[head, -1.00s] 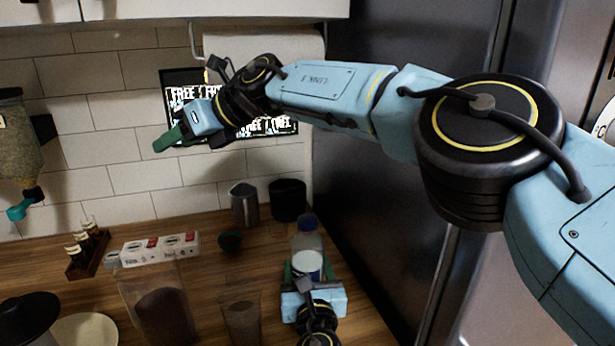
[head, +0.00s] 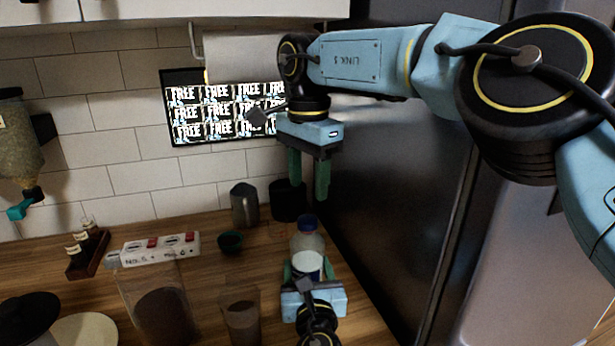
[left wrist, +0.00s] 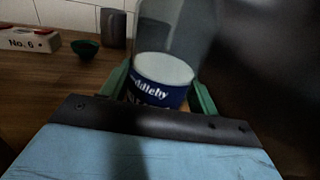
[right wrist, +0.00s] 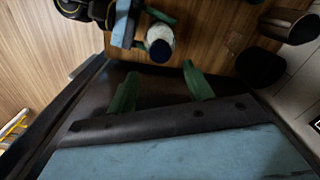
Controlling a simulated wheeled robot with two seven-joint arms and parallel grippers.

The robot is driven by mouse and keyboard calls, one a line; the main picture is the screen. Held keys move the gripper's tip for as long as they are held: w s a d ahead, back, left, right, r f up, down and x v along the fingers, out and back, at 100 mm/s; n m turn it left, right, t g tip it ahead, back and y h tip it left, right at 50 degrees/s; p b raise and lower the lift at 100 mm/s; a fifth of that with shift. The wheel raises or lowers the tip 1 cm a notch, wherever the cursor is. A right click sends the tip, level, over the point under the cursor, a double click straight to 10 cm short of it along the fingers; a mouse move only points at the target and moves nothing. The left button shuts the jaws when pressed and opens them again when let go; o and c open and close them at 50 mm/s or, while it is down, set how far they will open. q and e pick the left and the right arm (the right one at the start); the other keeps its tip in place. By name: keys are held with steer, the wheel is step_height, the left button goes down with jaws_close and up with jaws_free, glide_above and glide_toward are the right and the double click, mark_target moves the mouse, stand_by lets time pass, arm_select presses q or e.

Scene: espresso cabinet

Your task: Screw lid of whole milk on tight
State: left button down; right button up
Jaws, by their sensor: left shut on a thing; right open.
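The milk bottle (head: 308,243) stands upright at the counter's right side, clear above with a white and blue label. Its blue lid (head: 307,222) sits on top; how tight it is I cannot tell. My left gripper (head: 308,272) is shut around the lower bottle. The left wrist view shows the bottle (left wrist: 165,88) between the green fingers, its lid out of frame. My right gripper (head: 309,190) is open and empty, fingers pointing down, above the lid. The right wrist view shows the bottle (right wrist: 160,36) from above, beyond the open fingers.
A dark refrigerator (head: 385,200) stands close on the right. Clear containers (head: 157,310) stand to the left. A paper roll (head: 240,55) hangs above.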

mark_target(307, 218)
steer(key=shift+f, duration=0.1)
steer(key=shift+f, duration=3.9)
steer(key=shift+c, duration=0.3)
steer(key=c, duration=0.9)
steer(key=m, duration=0.7)
steer(key=o, duration=1)
steer(key=shift+o, duration=0.2)
